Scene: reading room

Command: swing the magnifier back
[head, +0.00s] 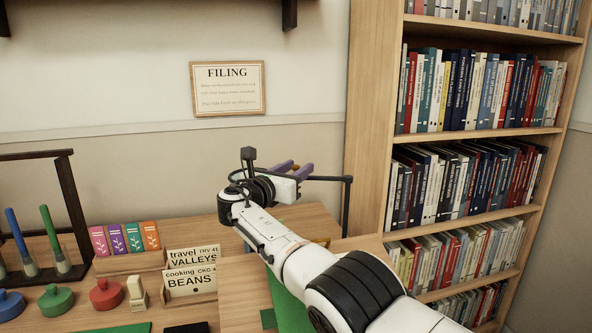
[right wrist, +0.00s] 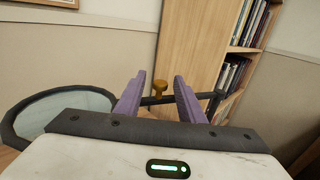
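The magnifier shows in the right wrist view as a round pale lens in a dark ring (right wrist: 62,104) at the left. Its dark bar (right wrist: 205,95) runs across beyond my fingers, with a brass knob (right wrist: 160,85) on it. In the head view the bar (head: 328,178) meets a dark upright post (head: 347,208) right of my right gripper (head: 294,170). The lens is not clear there, behind my wrist. My right gripper's purple fingers are apart. In the wrist view the knob appears in the gap between the fingertips (right wrist: 157,80), with space on both sides. My left gripper is out of view.
A tall bookcase (head: 364,130) stands at the right. On the desk at left are a dark frame (head: 70,190), colored stampers (head: 106,293), small bright booklets (head: 125,237) and label cards (head: 190,280). A green sheet (head: 287,305) lies partly under my arm.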

